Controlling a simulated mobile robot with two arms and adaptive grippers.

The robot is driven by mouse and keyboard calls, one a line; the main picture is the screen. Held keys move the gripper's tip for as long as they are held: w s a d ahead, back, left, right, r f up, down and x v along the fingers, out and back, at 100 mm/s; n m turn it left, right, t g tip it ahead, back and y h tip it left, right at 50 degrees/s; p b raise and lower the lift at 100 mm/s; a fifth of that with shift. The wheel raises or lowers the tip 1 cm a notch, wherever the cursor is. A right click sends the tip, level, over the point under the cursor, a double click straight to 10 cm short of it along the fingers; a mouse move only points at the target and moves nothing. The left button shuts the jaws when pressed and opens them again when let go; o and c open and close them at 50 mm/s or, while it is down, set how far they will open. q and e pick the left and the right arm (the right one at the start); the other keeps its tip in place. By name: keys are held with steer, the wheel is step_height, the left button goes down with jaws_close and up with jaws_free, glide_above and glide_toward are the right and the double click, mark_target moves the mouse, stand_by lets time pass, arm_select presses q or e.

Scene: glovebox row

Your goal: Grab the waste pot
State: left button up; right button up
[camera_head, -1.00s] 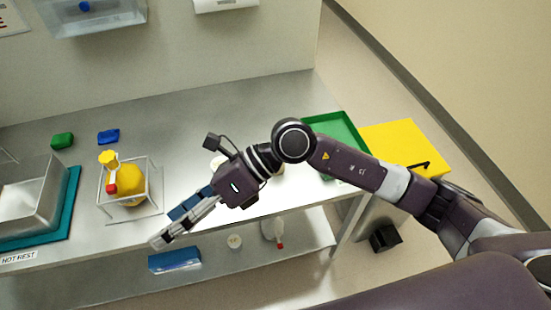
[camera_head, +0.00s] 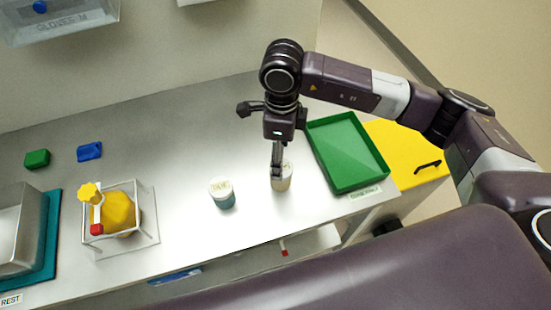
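Two small pots stand on the steel bench. One pot (camera_head: 222,195) has a white lid with tiny lettering and a teal lower part. The other, a cream pot (camera_head: 284,182), stands to its right, partly hidden by my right gripper. I cannot read which is the waste pot. My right gripper (camera_head: 277,172) points down, its fingers overlapping the cream pot in the picture. The fingers are seen edge-on, so their opening and any contact are unclear. My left gripper is not in view.
A green tray (camera_head: 328,128) lies right of the pots, near a yellow cabinet (camera_head: 405,143). A yellow flask (camera_head: 119,210) sits in a white wire frame at left. Blue (camera_head: 90,151) and green (camera_head: 37,158) blocks lie behind it. The bench between flask and pots is clear.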

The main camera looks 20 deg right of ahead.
steer(key=shift+d+f, duration=0.1)
steer(key=shift+f, duration=0.25)
steer(key=f+p, duration=0.1)
steer(key=s+f+p, duration=0.1)
steer(key=f, duration=0.1)
steer(key=shift+f, duration=0.3)
steer(key=shift+w+f, duration=0.2)
steer(key=shift+f, duration=1.4)
steer(key=c, duration=0.4)
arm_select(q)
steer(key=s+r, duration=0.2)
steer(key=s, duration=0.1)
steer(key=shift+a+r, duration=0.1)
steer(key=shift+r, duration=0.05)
arm_select(e)
steer(key=c, duration=1)
